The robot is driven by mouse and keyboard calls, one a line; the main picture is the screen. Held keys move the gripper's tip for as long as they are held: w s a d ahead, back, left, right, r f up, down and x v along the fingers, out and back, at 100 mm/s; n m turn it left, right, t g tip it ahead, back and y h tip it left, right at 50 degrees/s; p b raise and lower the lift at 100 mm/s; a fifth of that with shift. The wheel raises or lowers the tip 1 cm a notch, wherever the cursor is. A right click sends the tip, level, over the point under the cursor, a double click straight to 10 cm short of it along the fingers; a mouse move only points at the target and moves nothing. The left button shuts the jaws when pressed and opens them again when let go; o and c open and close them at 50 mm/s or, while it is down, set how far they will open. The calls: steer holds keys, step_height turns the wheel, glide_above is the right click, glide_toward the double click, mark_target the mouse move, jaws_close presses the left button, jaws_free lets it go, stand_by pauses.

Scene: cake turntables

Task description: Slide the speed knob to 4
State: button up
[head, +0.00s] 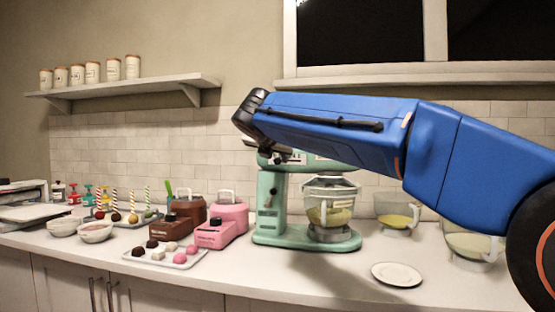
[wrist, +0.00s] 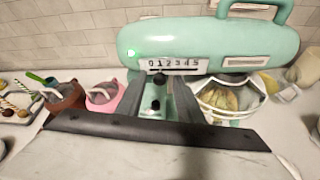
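The mint-green stand mixer (head: 268,210) stands on the counter, its head partly hidden by my arm in the head view. In the wrist view the mixer head (wrist: 240,45) carries a white scale (wrist: 175,65) numbered 0 to 5, with a green light at its left. A small dark knob (wrist: 157,78) shows just below the scale, near the 1; its exact setting is hard to tell. Another black knob (wrist: 155,105) shows lower, on the mixer's column. My gripper (wrist: 168,88) is open, its fingers apart below the scale; contact with the knob cannot be told.
A glass bowl (head: 328,208) with yellow batter sits on the mixer. Pink (head: 222,225) and brown (head: 187,212) machines and a tray of sweets (head: 165,256) stand left. More batter bowls (head: 397,215) and a white plate (head: 397,275) are right.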

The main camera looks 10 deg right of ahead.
mark_target(293, 162)
steer(key=shift+x, duration=1.5)
jaws_close()
steer(key=shift+s+d, duration=0.3)
steer(key=shift+d, duration=0.4)
steer(key=shift+s+d, duration=0.3)
steer(key=shift+d, duration=0.4)
steer(key=shift+s+d, duration=0.35)
steer(key=shift+d, duration=0.35)
jaws_free()
